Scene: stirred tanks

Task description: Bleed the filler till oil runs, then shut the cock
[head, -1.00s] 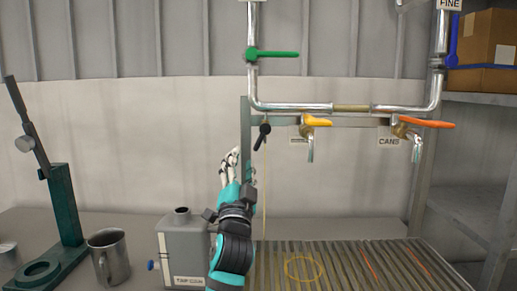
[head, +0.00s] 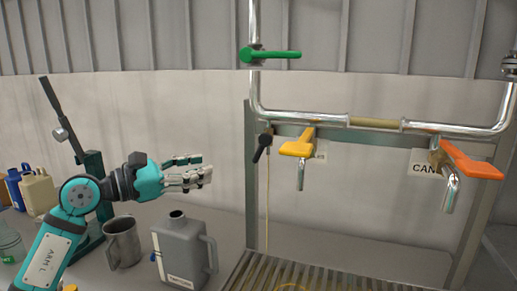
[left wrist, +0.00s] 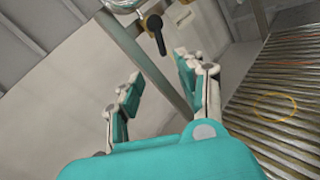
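A small black-handled cock (head: 263,144) sits on the rail under the pipework, its handle pointing down and left; it also shows in the left wrist view (left wrist: 156,34). A thin yellowish line (head: 267,205) runs straight down from it toward the slatted tray (head: 245,270); I cannot tell for certain whether it is flowing oil. My left gripper (head: 195,172) is open and empty, left of the cock and apart from it; its spread fingers (left wrist: 160,82) show in the left wrist view. A yellow-handled tap (head: 297,149) and an orange-handled tap (head: 470,162) hang to the right. My right gripper is not in view.
A green lever (head: 270,54) is on the upright pipe. A grey can (head: 180,245) and a metal mug (head: 122,242) stand below my left gripper, beside a green lever stand (head: 92,190). A yellow ring (left wrist: 275,107) marks the tray, which looks clear.

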